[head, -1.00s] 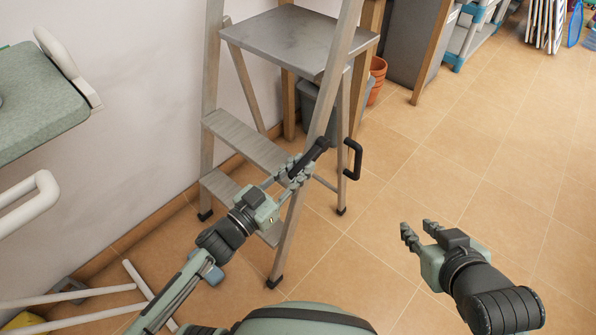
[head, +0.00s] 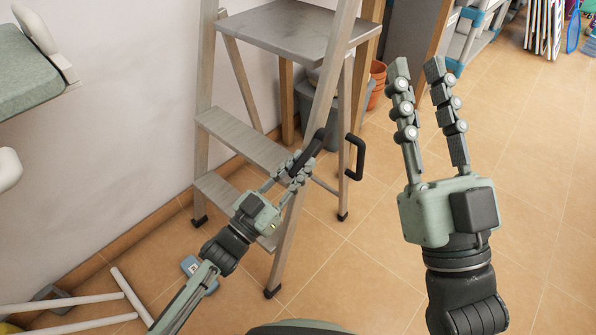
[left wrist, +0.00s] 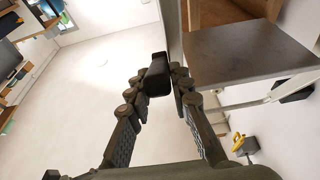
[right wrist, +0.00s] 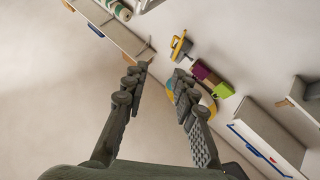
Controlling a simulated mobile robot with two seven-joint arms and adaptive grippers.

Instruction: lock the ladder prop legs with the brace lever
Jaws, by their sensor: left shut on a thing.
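The grey metal stepladder (head: 322,100) stands upright near the wall, with its flat top platform (head: 285,28) and its legs apart on the floor. A dark bar, apparently the brace lever (head: 310,147), lies by the ladder's front right rail. My left gripper (head: 299,165) is shut on its lower part; its dark end shows between the fingertips in the left wrist view (left wrist: 158,75). A black D-shaped handle (head: 359,158) sits at the ladder's right rear leg. My right gripper (head: 417,72) is open and empty, raised to the right of the ladder, fingers upward.
White tubular legs (head: 75,300) lie low at the left, and a green padded seat (head: 30,75) is at the upper left. Terracotta pots (head: 376,82) and a grey bin (head: 318,112) stand behind the ladder. The tiled floor (head: 530,240) at the right is clear.

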